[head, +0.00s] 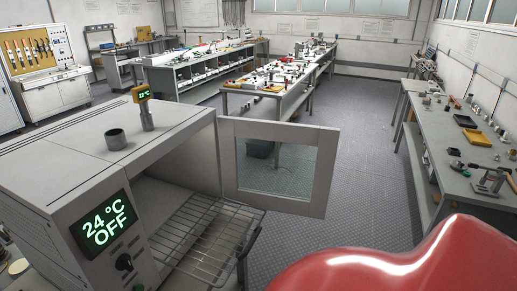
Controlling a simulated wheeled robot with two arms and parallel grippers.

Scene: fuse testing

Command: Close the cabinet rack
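A grey cabinet (160,160) like a lab oven stands at the left. Its glass door (275,165) is swung open to the right. A metal wire rack (205,235) sits in the cabinet and sticks out through the open front; I see nothing on it. Neither of my grippers is in view.
A small cup (116,139) and a yellow-topped thermometer (143,105) stand on the cabinet. A glossy red surface, probably mine, fills the lower right. Workbenches with tools stand at the right (455,150) and back. The dark floor (370,190) between them is clear.

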